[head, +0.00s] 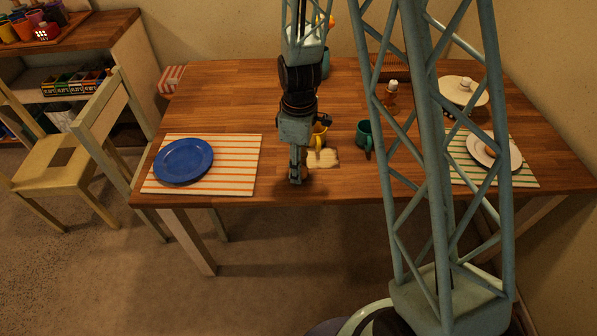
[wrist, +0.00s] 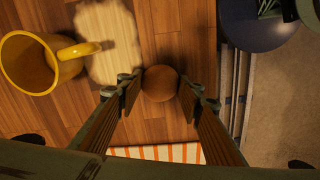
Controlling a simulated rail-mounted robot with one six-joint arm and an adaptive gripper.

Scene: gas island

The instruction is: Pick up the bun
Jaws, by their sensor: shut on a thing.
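My gripper (head: 296,180) points down over the front middle of the wooden table, between the blue plate and a small pale board. In the wrist view the round brown bun (wrist: 160,83) sits between the two fingertips of my gripper (wrist: 158,88), which are shut on it from both sides. In the head view the bun is hidden by the fingers. I cannot tell whether the bun touches the table.
The pale board (head: 323,158), a yellow mug (head: 319,139) and a green mug (head: 364,136) stand close right of my gripper. A blue plate (head: 184,161) lies on a striped mat (head: 232,165) to the left. A white plate (head: 513,157) holds a small item at right.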

